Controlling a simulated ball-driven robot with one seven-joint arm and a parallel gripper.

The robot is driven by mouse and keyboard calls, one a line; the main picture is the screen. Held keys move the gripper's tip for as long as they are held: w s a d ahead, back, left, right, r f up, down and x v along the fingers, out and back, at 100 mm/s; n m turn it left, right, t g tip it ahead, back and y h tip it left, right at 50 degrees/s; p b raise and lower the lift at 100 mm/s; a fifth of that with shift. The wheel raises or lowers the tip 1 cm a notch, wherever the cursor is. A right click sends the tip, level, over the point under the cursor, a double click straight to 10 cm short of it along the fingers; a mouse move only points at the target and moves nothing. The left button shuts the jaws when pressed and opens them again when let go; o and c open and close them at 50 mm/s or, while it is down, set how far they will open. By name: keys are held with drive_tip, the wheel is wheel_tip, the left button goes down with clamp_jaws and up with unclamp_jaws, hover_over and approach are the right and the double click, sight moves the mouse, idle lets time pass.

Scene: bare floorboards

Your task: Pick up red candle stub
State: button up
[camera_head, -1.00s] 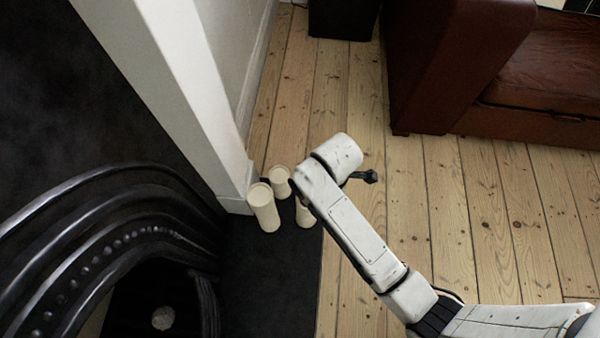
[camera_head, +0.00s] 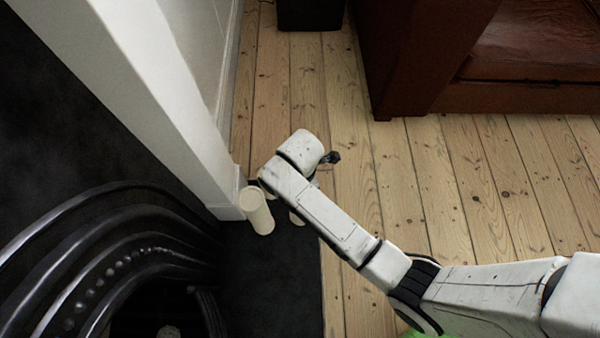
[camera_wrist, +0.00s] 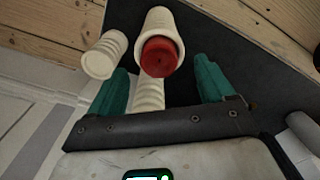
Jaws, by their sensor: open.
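The red candle stub (camera_wrist: 160,56) shows in the wrist view as a round red end with a slightly sunken middle. It sits at the near end of a cream cylinder (camera_wrist: 153,22); I cannot tell how deep it goes in. My gripper (camera_wrist: 162,70) is open, with one green finger on each side below the stub and nothing gripped. In the head view the stub is not visible and my arm hides the gripper's fingers.
A ribbed cream cylinder (camera_wrist: 104,56) stands left of the stub, and another (camera_wrist: 148,92) shows between the fingers. Floorboards (camera_head: 400,180) are clear right.

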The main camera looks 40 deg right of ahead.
wheel_tip(320, 180, down, 4)
drive_tip(key=shift+r+b, duration=0.1)
drive_tip(key=shift+b, duration=0.8)
drive_tip(key=c, duration=1.1)
drive_tip(key=shift+r, duration=0.15)
drive_tip(key=shift+c, duration=0.2)
